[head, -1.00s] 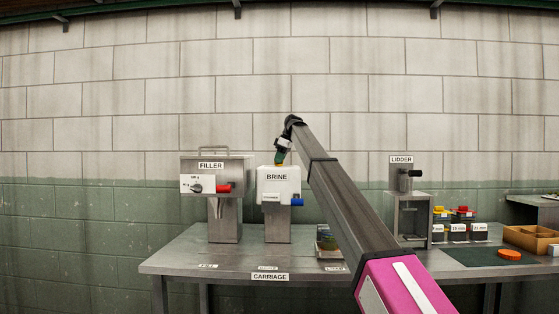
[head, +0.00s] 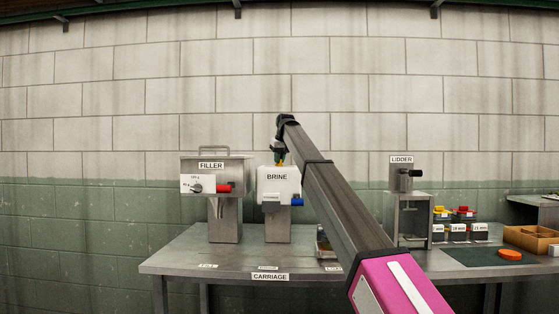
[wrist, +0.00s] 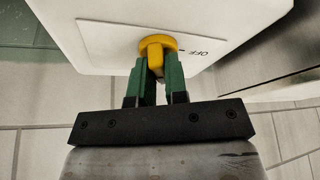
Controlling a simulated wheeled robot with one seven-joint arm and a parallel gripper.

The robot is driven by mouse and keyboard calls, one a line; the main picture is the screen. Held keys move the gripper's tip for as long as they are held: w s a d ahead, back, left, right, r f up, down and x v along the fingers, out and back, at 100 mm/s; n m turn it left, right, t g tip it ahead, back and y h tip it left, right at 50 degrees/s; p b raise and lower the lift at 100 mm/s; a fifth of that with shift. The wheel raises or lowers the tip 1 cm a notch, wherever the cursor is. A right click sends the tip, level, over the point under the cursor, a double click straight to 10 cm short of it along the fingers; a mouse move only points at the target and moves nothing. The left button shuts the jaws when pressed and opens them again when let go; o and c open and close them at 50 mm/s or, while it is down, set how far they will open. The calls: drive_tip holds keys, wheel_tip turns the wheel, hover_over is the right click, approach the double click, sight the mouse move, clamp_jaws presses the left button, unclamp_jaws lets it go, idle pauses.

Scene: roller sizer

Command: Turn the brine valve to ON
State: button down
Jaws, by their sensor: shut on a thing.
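The white brine unit (head: 279,190) stands on a grey post on the bench, left of centre in the head view. Its yellow valve handle (wrist: 157,44) sits on a pale plate (wrist: 140,34) in the wrist view. The word OFF and a small dark mark are on the plate, right of the handle; no ON word is readable. My gripper (wrist: 156,72) has green fingers, one on each side of the yellow handle, shut on it. In the head view my gripper (head: 280,158) is at the top of the brine unit, and the handle is mostly hidden there.
The filler (head: 211,175) with a red knob stands close to the left. A blue knob (head: 297,202) sticks out of the brine unit's right side. The lidder (head: 402,175) stands right of my arm.

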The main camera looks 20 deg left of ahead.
drive_tip(key=m+h, duration=0.1)
drive_tip(key=m, duration=0.2)
drive_tip(key=m+t+h, duration=0.1)
drive_tip(key=m, duration=0.2)
drive_tip(key=shift+a, duration=0.1)
idle(0.5)
drive_tip(key=c, duration=1.1)
unclamp_jaws()
drive_tip(key=shift+c, duration=0.2)
drive_tip(key=shift+s+r, duration=0.1)
drive_tip(key=a+v, duration=0.1)
drive_tip(key=v, duration=0.9)
drive_tip(key=shift+d+r, duration=0.3)
drive_tip(key=shift+d, duration=0.1)
